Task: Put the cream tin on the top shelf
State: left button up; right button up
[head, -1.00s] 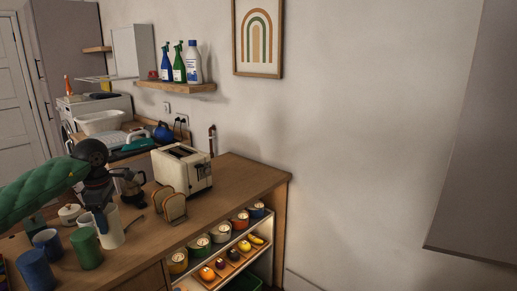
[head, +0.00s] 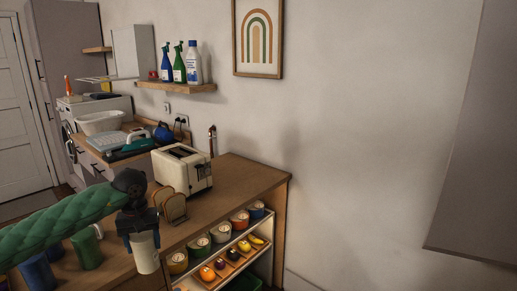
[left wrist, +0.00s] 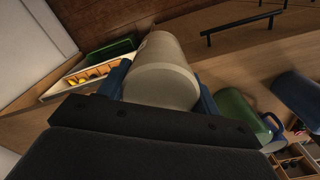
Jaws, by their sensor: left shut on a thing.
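The cream tin (head: 146,254) is a plain pale cylinder, held upright at the counter's front edge in the head view. My left gripper (head: 143,236) is shut on it, and its blue fingers clasp the tin's sides. In the left wrist view the tin (left wrist: 160,72) sits between the fingers. The top shelf (head: 188,272) is in the open unit below the counter, right of the tin. My right gripper is out of view.
Below the row of tins is a tray with fruit, including an orange (head: 207,273). A green mug (head: 88,250) and blue mugs (head: 38,272) stand on the counter to the left.

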pick_arm(q)
jog(key=s+d+f+m, duration=0.3)
jog(key=s+d+f, duration=0.7)
jog(key=d+f, duration=0.3)
jog(key=shift+f+m, duration=0.3)
jog(key=shift+f, duration=0.55)
